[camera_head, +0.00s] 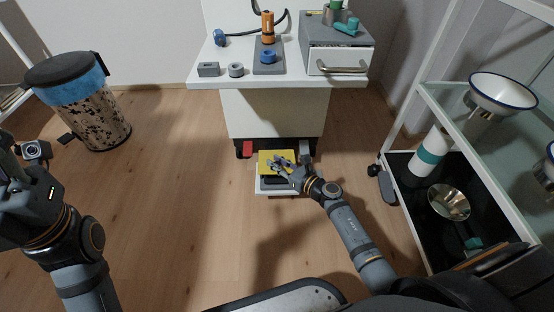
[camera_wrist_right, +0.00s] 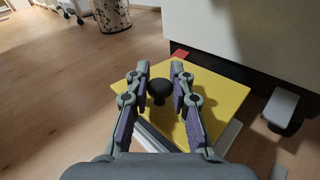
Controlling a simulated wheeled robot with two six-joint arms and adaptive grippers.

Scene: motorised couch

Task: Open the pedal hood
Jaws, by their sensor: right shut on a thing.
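The pedal hood (camera_head: 265,158) is a yellow plate low at the foot of the white cabinet, over a white base (camera_head: 262,187) with a dark part showing at its near side. In the right wrist view the yellow plate (camera_wrist_right: 222,92) carries a round black knob (camera_wrist_right: 159,88). My right gripper (camera_head: 280,163) is at the hood, and its fingers (camera_wrist_right: 160,72) are shut on the knob from both sides. How far the plate is raised is hard to tell. My left gripper (camera_head: 14,165) is at the left edge, away from the hood, its fingers partly cut off.
A red pedal (camera_head: 247,149) and a grey pedal (camera_head: 305,151) flank the hood. The white cabinet (camera_head: 275,112) stands right behind. A glass-shelved trolley (camera_head: 440,98) is at the right, a speckled bin (camera_head: 88,115) at the left. Wooden floor is free left of the hood.

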